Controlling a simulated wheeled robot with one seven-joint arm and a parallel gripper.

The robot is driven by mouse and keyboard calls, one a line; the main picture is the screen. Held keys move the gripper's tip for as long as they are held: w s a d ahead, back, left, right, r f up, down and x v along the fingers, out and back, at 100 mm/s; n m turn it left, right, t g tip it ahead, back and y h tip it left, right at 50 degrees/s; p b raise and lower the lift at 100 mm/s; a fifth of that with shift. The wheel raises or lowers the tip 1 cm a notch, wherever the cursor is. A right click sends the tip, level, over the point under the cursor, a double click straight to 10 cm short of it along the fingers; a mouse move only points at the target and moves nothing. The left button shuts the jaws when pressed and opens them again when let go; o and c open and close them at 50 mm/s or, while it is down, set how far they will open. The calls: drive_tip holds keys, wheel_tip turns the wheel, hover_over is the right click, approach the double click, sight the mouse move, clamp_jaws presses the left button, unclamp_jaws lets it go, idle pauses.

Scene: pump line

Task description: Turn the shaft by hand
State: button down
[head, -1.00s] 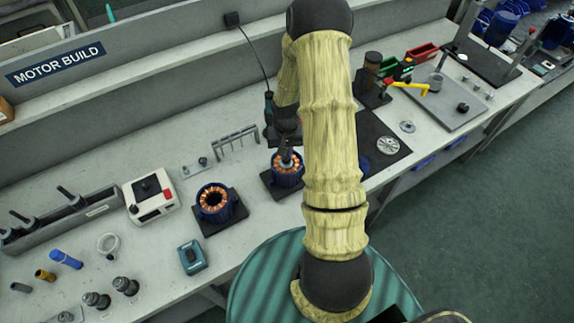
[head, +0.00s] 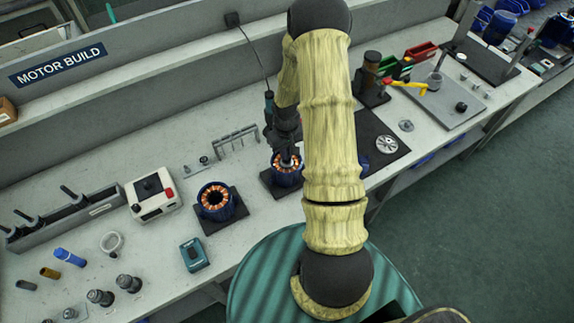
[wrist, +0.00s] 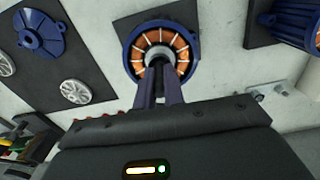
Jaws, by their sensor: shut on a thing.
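A blue motor housing (head: 287,177) with a ring of copper windings stands on a black pad in the middle of the bench. In the wrist view its copper ring (wrist: 160,38) shows from above, with a grey round part (wrist: 156,53) in its centre. My gripper (head: 287,158) is above the housing, pointing down, with its fingers shut on the shaft at the centre. In the wrist view the fingertips (wrist: 158,68) meet over the centre and hide most of the shaft.
A second blue housing (head: 216,200) with an open centre stands on its own pad to the left. A dark mat (head: 372,133) with a silver disc (head: 387,144) lies to the right, partly behind my arm. A hook rack (head: 236,140) stands behind the housings.

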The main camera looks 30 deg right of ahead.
drive_tip(key=m, duration=0.4)
drive_tip(key=shift+m+b, duration=0.3)
drive_tip(key=shift+b, duration=0.05)
drive_tip(key=m, duration=0.4)
drive_tip(key=shift+m, duration=0.3)
drive_tip(key=c, duration=1.4)
unclamp_jaws()
drive_tip(key=shift+c, duration=0.6)
drive_tip(key=shift+r+p, duration=2.05)
drive_tip(key=shift+r, duration=1)
drive_tip(key=shift+a, duration=0.1)
